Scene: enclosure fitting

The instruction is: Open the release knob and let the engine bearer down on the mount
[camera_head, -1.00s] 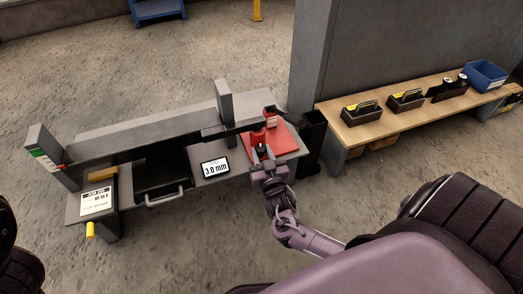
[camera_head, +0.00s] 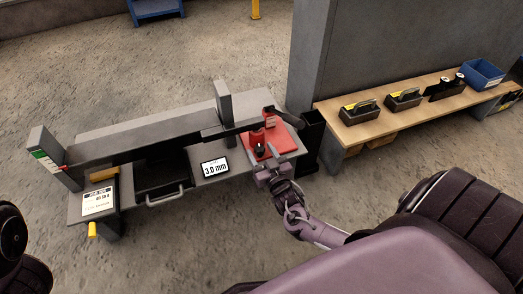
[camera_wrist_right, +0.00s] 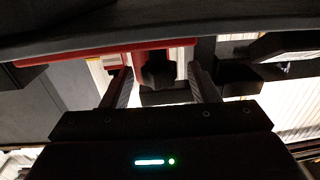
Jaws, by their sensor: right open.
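The long dark beam, which looks like the engine bearer (camera_head: 135,150), spans the grey bench, with its right end at a red jack-like unit (camera_head: 257,137). A black knob (camera_head: 259,149) sits low on the front of that unit; it also shows in the right wrist view (camera_wrist_right: 158,72). My right gripper (camera_head: 264,170) is open just in front of the knob, apart from it in the head view. In the wrist view its fingers (camera_wrist_right: 162,88) stand either side of the knob. Which part is the mount, and any gap under the beam, I cannot tell.
A display (camera_head: 214,167) on the bench reads 3.0 mm. A red plate (camera_head: 285,143) lies under the unit.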

